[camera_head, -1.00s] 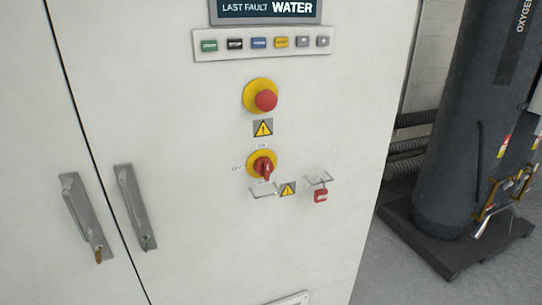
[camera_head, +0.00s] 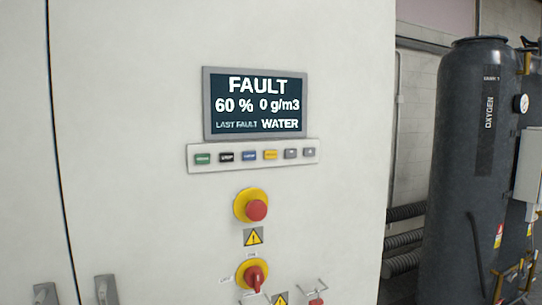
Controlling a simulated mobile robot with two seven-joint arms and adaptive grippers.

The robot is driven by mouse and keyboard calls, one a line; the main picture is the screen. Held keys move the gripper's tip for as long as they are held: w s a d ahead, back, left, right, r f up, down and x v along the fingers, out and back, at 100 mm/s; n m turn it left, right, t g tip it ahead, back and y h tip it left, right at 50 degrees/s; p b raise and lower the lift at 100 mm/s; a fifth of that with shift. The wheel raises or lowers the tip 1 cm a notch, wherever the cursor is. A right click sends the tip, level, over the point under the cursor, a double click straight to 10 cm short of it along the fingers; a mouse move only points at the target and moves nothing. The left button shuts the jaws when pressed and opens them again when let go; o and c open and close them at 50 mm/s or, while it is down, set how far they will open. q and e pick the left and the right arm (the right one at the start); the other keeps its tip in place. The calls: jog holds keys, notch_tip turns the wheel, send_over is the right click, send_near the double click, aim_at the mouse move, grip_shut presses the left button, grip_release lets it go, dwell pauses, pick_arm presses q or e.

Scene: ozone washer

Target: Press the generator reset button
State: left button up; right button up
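A row of small buttons sits on a pale strip (camera_head: 222,159) under the display on the white cabinet (camera_head: 130,130). From left they are a green button (camera_head: 203,158), a black button (camera_head: 226,157), a blue button (camera_head: 249,156), a yellow button (camera_head: 270,154) and two grey buttons (camera_head: 290,153). Their labels are too small to read surely, so I cannot tell which is reset. The display (camera_head: 254,104) reads FAULT, 60 %, 0 g/m3, LAST FAULT WATER. Neither of my grippers is in view.
Below the strip are a red emergency-stop button (camera_head: 257,210) on a yellow base and a red rotary switch (camera_head: 256,276). Door handles (camera_head: 106,289) show at the lower left. A dark oxygen tank (camera_head: 463,170) stands right of the cabinet. Nothing blocks the buttons.

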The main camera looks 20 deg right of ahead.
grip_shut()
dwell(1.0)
